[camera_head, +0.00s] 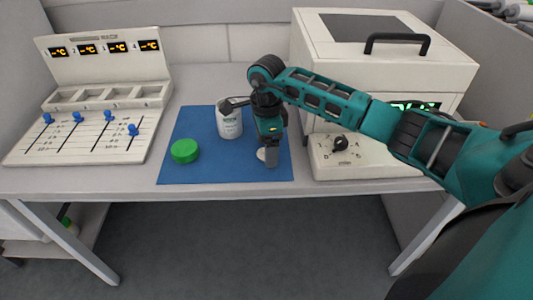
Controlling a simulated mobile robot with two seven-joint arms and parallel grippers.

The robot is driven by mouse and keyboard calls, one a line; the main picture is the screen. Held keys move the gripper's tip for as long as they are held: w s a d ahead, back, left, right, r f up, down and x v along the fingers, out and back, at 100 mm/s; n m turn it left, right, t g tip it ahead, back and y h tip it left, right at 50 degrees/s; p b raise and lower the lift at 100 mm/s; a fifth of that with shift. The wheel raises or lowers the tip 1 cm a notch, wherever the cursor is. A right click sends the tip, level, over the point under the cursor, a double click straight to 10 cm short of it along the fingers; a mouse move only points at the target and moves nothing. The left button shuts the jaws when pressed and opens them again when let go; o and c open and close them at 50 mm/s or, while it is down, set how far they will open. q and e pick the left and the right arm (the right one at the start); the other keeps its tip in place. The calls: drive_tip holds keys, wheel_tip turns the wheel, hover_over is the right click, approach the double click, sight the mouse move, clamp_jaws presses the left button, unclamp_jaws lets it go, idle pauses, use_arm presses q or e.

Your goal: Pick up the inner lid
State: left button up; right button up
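A white jar (230,124) with printing on it stands upright on a blue mat (190,124). A green screw lid (185,151) lies on the mat to its left. A small pale disc, apparently the inner lid (261,154), shows at the left edge of my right gripper (270,161), mostly hidden behind it. The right gripper points down over the mat, right of the jar. Its fingers overlap in this view, so I cannot tell whether they are open or shut, or touching the disc. My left gripper is not in view.
A panel with blue sliders (60,138) and temperature displays stands at the left. A large white box-shaped device (386,60) with a black handle and a front knob stands at the right. The table's front edge is close to the mat.

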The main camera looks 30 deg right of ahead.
drive_tip(key=shift+c, duration=0.5)
drive_tip(key=c, duration=1)
